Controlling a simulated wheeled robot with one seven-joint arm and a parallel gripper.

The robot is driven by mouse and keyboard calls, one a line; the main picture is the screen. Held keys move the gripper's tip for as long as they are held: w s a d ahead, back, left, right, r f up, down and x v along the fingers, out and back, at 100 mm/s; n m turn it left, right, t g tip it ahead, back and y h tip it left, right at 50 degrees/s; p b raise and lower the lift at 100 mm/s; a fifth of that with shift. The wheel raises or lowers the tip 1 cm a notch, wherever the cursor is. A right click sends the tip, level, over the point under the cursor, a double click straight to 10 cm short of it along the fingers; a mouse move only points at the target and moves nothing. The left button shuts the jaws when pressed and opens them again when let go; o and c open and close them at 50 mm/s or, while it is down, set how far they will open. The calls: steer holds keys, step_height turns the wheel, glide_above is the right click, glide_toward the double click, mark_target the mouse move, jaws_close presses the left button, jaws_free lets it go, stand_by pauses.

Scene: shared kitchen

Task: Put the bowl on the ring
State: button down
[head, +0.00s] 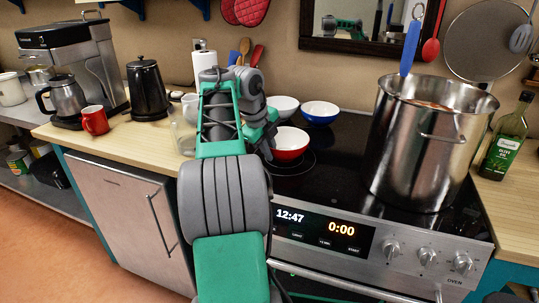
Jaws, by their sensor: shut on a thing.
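A red bowl (291,145) with a white inside is at the front left of the black cooktop. My gripper (269,148) is at its left rim and shut on it; the arm hides part of the fingers. The bowl looks upright. A cooking ring (298,167) shows as a thin circle on the glass, just below and around the bowl in the picture. I cannot tell whether the bowl touches the glass or is held slightly above it.
A white bowl (283,107) and a blue bowl (320,112) stand behind the red one. A large steel pot (415,150) fills the cooktop's right side. A red mug (95,120), black kettle (147,92) and coffee machine (72,60) stand on the left counter.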

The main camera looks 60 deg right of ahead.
steer(key=c, duration=1.5)
jaws_free()
